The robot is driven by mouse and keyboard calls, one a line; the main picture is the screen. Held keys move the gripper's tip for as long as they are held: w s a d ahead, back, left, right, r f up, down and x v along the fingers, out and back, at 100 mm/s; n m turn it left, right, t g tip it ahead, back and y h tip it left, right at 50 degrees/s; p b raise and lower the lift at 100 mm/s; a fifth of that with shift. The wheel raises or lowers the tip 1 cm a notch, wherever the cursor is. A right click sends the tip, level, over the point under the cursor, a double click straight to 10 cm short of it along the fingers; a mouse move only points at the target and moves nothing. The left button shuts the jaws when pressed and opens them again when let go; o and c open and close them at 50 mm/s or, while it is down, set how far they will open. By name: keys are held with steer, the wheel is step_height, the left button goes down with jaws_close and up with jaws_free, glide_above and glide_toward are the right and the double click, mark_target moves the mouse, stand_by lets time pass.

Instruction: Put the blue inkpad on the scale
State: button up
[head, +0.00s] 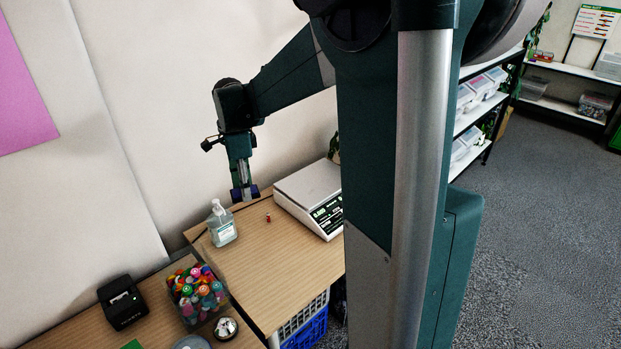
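The white scale (309,184) stands on the wooden table, with a grey flat top and a dark display panel with green digits on its front. Its right side is hidden behind my column. My gripper (244,192) points down above the back left of the table, left of the scale and apart from it. A small dark blue block, which looks like the blue inkpad (253,190), shows at my fingertips, and my gripper appears shut on it. The fingers partly cover the block, so the grip is small and hard to see.
A clear pump bottle (222,225) stands just in front of my gripper. A tiny red figure (268,217) is between bottle and scale. A tub of colourful markers (197,293), a black device (122,302) and a silver bell (225,328) are nearer. Bare wood (280,262) lies before the scale.

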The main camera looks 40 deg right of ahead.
steer(key=w+d+f+m+p, duration=0.1)
steer(key=w+d, duration=0.2)
steer(key=d, duration=0.4)
steer(key=w+d+m+p, duration=0.1)
steer(key=w+d, duration=0.3)
steer(key=d, duration=0.3)
steer(key=m+p, duration=0.2)
steer(key=p, duration=0.1)
glide_above(314, 186)
step_height(314, 186, down, 6)
steer(key=f, duration=0.1)
step_height(314, 186, down, 5)
steer(key=shift+d+r, duration=0.1)
steer(key=shift+r, duration=0.05)
steer(key=shift+f, duration=3.1)
steer(key=shift+f, duration=1.9)
steer(key=shift+f+b, duration=0.15)
steer(key=shift+b, duration=0.25)
